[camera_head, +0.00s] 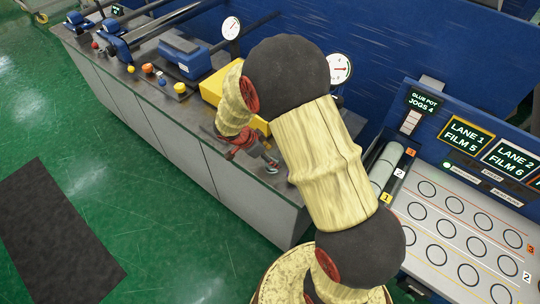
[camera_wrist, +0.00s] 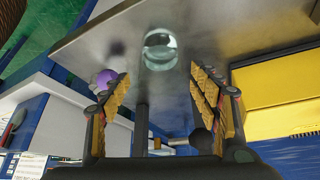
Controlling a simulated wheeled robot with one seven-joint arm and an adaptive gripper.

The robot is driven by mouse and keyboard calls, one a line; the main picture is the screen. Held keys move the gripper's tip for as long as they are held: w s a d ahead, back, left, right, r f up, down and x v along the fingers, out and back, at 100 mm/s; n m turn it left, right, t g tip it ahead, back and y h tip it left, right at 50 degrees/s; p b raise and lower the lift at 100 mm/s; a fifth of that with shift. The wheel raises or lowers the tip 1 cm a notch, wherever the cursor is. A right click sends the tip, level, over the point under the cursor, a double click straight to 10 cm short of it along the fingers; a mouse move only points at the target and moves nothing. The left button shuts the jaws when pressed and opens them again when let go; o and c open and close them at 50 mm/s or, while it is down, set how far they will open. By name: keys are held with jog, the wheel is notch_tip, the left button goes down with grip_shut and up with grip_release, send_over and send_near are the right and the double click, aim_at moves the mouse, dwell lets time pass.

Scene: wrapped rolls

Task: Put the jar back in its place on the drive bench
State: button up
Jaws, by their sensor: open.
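A clear glass jar (camera_wrist: 160,52) shows in the wrist view, ahead of my fingers and in line with the gap between them. It appears to stand on the grey metal top of the drive bench (camera_wrist: 205,28). My gripper (camera_wrist: 160,92) is open, one finger to each side of that gap, with nothing clasped. In the head view my gripper (camera_head: 268,160) is low over the right end of the drive bench (camera_head: 190,119). I cannot make out the jar there; my arm and gripper cover much of that area.
A yellow block (camera_head: 213,88) is close to my wrist on the bench and shows at right in the wrist view (camera_wrist: 280,92). A purple ball (camera_wrist: 104,78) is at left there. A blue device (camera_head: 184,57) and a white panel with circles (camera_head: 455,222) flank my arm.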

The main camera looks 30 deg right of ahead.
jog(key=p+v, duration=0.1)
jog(key=v, duration=1.1)
jog(key=s+a+r+n+t+y, duration=0.3)
jog(key=s+r+n, duration=0.6)
jog(key=s+r, duration=0.1)
jog(key=s+a+r+n+t+y, duration=0.3)
jog(key=s+a+r+n, duration=0.1)
jog(key=s+r+n, duration=0.5)
jog(key=shift+s+a+r+n, duration=0.3)
jog(key=shift+s+r, duration=0.05)
jog(key=shift+s, duration=0.45)
jog(key=shift+f, duration=0.1)
notch_tip(320, 180, down, 3)
jog(key=b, duration=0.3)
